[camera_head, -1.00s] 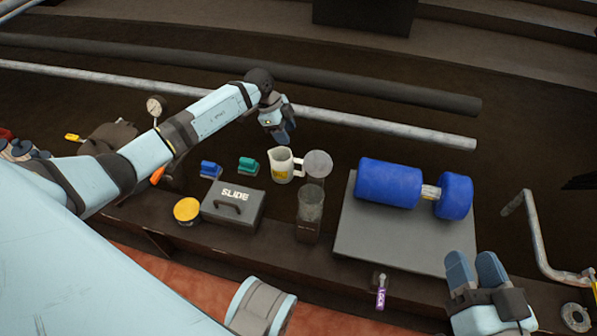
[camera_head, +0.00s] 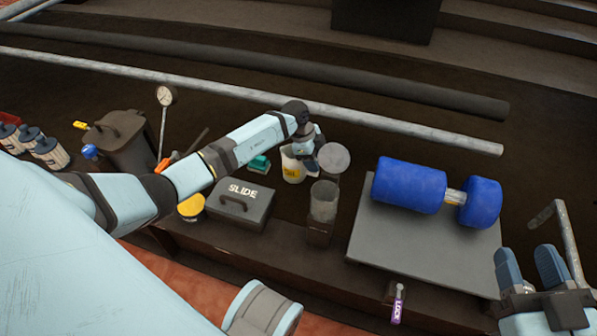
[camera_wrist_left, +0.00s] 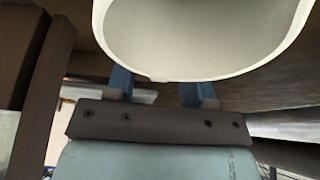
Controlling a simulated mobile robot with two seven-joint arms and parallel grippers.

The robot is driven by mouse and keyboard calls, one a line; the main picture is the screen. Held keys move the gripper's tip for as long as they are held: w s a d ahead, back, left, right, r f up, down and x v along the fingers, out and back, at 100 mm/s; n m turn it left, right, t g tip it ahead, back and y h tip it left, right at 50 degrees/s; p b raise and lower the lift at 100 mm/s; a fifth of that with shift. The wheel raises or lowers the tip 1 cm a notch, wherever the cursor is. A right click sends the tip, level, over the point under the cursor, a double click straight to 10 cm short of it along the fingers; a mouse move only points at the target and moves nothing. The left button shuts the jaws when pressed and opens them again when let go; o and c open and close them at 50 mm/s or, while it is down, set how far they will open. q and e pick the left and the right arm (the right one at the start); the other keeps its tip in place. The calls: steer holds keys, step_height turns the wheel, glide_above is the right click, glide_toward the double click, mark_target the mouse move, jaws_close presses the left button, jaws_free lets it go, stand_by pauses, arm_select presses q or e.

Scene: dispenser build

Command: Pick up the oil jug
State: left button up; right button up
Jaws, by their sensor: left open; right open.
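The oil jug (camera_head: 292,169) is white with a yellow label and stands upright on the bench, partly hidden by my left arm. My left gripper (camera_head: 318,160) is at the jug's right side, where the handle showed earlier. In the left wrist view the jug's pale open rim (camera_wrist_left: 200,45) fills the top, and my open left gripper's blue fingers (camera_wrist_left: 152,85) reach under it, apart from each other. I cannot tell whether they touch the handle. My right gripper (camera_head: 530,265) is open and empty at the lower right.
A grey SLIDE box (camera_head: 240,203), a yellow tin (camera_head: 192,207) and a green block (camera_head: 259,164) are to the left. A blue roller (camera_head: 409,186) lies on a grey plate (camera_head: 415,240).

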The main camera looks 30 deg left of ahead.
arm_select(q)
steer(key=shift+d+f, duration=0.15)
steer(key=shift+f, duration=0.15)
jaws_close()
steer(key=shift+r, duration=0.2)
